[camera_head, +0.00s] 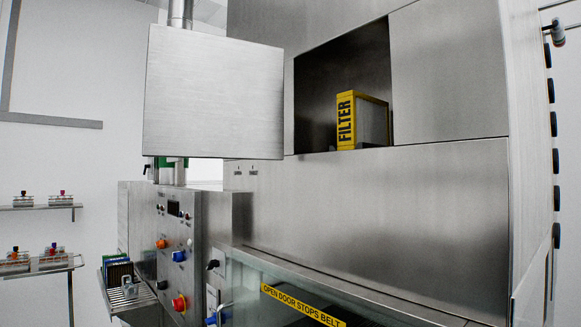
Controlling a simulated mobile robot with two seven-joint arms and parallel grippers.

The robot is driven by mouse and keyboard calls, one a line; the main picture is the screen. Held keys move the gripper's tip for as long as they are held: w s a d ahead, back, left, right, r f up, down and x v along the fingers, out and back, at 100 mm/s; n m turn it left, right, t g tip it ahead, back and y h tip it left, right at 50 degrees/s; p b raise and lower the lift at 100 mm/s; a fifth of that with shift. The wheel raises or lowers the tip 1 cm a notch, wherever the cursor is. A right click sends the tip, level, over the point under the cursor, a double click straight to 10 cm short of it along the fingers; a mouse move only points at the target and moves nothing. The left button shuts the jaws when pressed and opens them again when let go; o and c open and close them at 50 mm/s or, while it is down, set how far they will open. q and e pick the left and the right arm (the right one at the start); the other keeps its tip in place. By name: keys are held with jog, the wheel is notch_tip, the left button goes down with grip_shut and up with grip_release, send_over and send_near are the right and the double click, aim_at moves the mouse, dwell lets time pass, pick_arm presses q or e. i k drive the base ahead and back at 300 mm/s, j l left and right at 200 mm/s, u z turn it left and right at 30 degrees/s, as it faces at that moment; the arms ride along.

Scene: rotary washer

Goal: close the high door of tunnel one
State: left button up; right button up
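A square steel panel (213,92) stands out to the left of a dark opening (315,95) high in the machine's front. It looks like the high door, swung open, with its right edge near the opening's left side. I cannot make out a hinge or handle on it. Inside the opening sits a yellow-framed box marked FILTER (346,120), at the right side. Neither of my grippers is in view.
Below is a control panel (175,245) with coloured knobs and a red button (180,303). A glazed cover with a yellow label (300,306) is at the lower front. A small rack (130,290) juts out at lower left. Wall shelves (38,263) hold small items.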

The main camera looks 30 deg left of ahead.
aim_at(208, 96)
jog(key=i+j, duration=0.1)
jog(key=j, duration=0.4)
jog(key=i+j, duration=0.15)
jog(key=j, duration=0.3)
jog(key=i+j, duration=0.1)
jog(key=j, duration=0.4)
jog(key=i+j, duration=0.1)
jog(key=j, duration=0.4)
jog(key=i+j+z, duration=0.1)
jog(key=j, duration=0.4)
jog(key=i+j, duration=0.15)
jog(key=j, duration=0.3)
jog(key=i+j, duration=0.1)
jog(key=j, duration=0.4)
jog(key=i+j, duration=0.1)
jog(key=j, duration=0.4)
jog(key=j+z, duration=0.1)
jog(key=z, duration=1.45)
